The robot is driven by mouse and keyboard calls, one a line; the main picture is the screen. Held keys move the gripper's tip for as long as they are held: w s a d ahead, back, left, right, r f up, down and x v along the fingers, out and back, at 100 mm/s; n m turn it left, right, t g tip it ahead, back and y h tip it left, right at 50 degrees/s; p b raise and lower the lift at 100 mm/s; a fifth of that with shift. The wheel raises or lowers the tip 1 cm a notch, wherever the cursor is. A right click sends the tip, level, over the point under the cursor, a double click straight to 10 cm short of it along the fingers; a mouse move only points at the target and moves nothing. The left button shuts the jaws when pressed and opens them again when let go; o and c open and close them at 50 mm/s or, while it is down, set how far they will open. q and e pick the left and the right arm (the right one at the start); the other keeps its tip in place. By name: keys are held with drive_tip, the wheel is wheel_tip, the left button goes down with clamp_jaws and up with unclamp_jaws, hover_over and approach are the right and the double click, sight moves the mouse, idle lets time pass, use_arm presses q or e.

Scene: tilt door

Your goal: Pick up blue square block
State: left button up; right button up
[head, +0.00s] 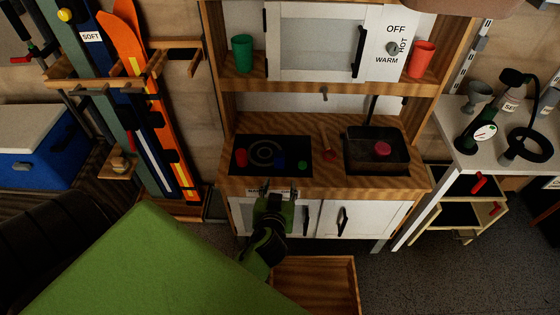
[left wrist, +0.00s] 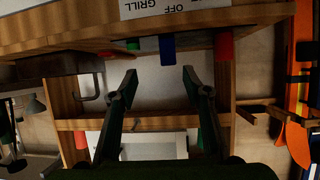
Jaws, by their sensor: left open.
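The blue block (head: 279,161) stands on the dark stove top (head: 262,143) of the toy kitchen, between a red block (head: 241,157) and a green block (head: 302,164). My left gripper (head: 275,190) is in front of the counter edge, nearer to me than the blue block and apart from it. In the left wrist view, which is upside down, the blue block (left wrist: 167,49) shows beyond and between the fingertips. There, my left gripper (left wrist: 160,76) is open and empty. The green block (left wrist: 133,45) and red block (left wrist: 223,46) flank it. My right gripper is not seen.
A sink (head: 376,151) holding a pink-red object (head: 382,149) is at the right of the counter. A green cup (head: 242,54) and red cup (head: 422,60) stand on the shelf above. An open wooden box (head: 318,272) is below. Skis lean at left.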

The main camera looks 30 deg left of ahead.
use_arm(q)
wheel_tip(320, 180, up, 2)
drive_tip(key=a, duration=0.1)
approach(279, 159)
drive_tip(key=w, duration=0.1)
drive_tip(key=w+f, duration=0.1)
drive_tip(key=w+a, duration=0.1)
drive_tip(key=shift+w+f+n+y, duration=0.15)
drive_tip(key=shift+n+y, duration=0.15)
drive_tip(key=shift+s+f+x, duration=0.1)
drive_tip(key=shift+x, duration=1.45)
drive_tip(key=shift+s+f+x, duration=0.1)
drive_tip(key=shift+f+x, duration=0.05)
drive_tip(key=shift+x, duration=1.35)
drive_tip(key=shift+a, duration=0.15)
drive_tip(key=c, duration=1.2)
